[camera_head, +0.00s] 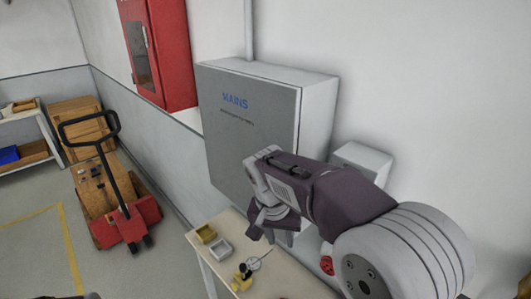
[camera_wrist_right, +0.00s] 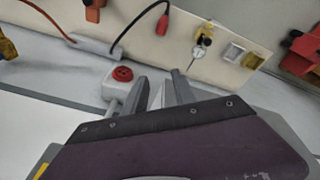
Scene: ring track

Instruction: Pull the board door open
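The board is a grey wall cabinet (camera_head: 315,115) marked MAINS. Its flat front door (camera_head: 240,150) looks shut against the box in the head view. My right gripper (camera_head: 272,234) is in front of the door's lower right part, pointing down, above a small table. In the right wrist view the two fingers (camera_wrist_right: 158,78) are apart, with nothing clearly held between them. My right arm covers the door's lower right corner, and I cannot make out a handle. My left gripper is not seen.
The table (camera_head: 218,270) below holds a yellow bin (camera_head: 206,234), a grey bin (camera_head: 221,250) and a yellow tool (camera_head: 242,278). A red cabinet (camera_head: 160,50) hangs left; a pallet truck (camera_head: 125,220) stands on the floor.

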